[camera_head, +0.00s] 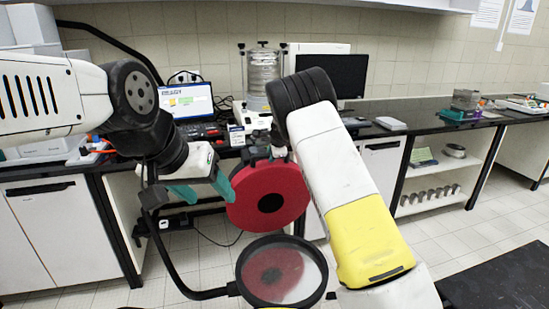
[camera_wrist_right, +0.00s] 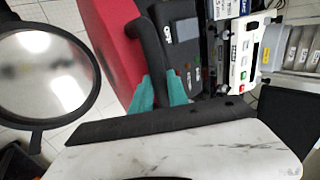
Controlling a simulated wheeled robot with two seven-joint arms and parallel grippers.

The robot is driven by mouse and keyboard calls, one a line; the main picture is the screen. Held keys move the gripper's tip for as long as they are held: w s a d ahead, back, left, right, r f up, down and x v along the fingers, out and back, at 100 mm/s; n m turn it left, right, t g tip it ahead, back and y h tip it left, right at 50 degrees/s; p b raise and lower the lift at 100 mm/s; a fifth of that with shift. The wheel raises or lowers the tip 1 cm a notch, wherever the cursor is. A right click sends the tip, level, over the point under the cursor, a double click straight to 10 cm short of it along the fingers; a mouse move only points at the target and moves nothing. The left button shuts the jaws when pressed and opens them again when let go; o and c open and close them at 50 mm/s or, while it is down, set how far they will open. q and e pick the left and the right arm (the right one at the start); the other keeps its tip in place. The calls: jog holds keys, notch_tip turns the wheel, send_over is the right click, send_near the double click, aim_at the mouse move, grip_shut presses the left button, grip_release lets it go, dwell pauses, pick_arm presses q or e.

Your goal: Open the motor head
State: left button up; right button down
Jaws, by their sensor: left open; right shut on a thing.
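The motor head appears to be the red round body (camera_head: 245,205) with a dark centre, facing me in front of the bench in the head view. The right wrist view shows its red side (camera_wrist_right: 112,45) and a curved black handle (camera_wrist_right: 148,50). My right gripper (camera_wrist_right: 160,92) is shut on this handle with its teal fingers; in the head view my right arm and the red body hide it. My left gripper (camera_head: 204,191) is open and empty, just left of the red body. I cannot tell whether its nearer finger touches the red rim.
A round black-rimmed magnifier (camera_head: 283,302) on a dark arm stands low in front of the red body. Behind are a laptop (camera_head: 189,100), a sieve stack (camera_head: 262,72) and a monitor (camera_head: 332,73) on the dark bench. A white button panel (camera_wrist_right: 243,50) shows beyond the handle.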

jog(key=shift+w+f, duration=0.25)
jog(key=shift+w, duration=0.3)
jog(key=shift+a, duration=0.1)
jog(key=shift+f, duration=0.1)
jog(key=c, duration=1.3)
grip_release()
jog(key=shift+s+r, duration=0.1)
jog(key=shift+r, duration=0.15)
jog(key=v, duration=0.7)
jog(key=shift+r, duration=0.25)
